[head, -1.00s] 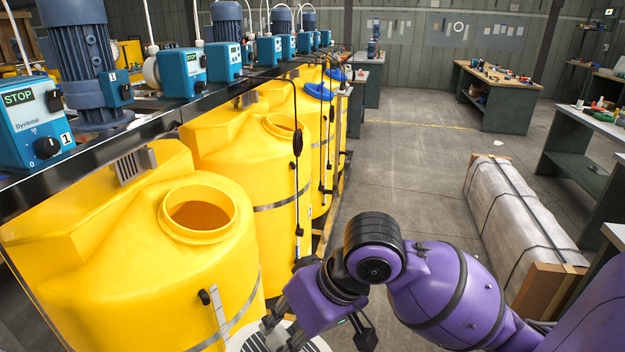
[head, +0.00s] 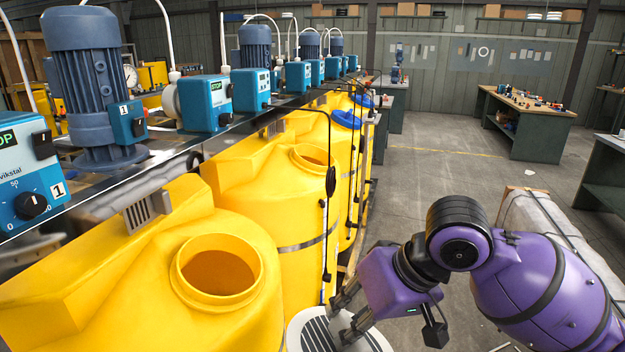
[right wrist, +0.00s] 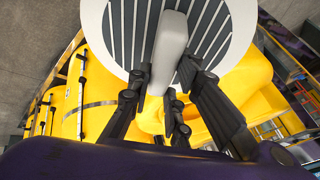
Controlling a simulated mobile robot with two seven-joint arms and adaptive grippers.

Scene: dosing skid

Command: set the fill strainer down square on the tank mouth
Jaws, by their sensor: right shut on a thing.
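The fill strainer (head: 315,332) is a round grey disc with dark slots and a pale rim, cut off by the bottom edge of the head view. It also shows in the right wrist view (right wrist: 115,35), with a light grey bar handle (right wrist: 171,45) across it. My right gripper (head: 347,322) is shut on this handle, one finger on each side in the right wrist view (right wrist: 163,78). The open round tank mouth (head: 217,270) is on the nearest yellow tank (head: 130,290). The strainer is right of the mouth and apart from it. My left gripper is out of view.
A steel shelf with blue dosing pumps (head: 205,102) and motors (head: 95,85) runs above and behind the tanks. A black cable (head: 328,220) hangs beside the second tank. A long wrapped crate (head: 530,215) lies on the floor to the right.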

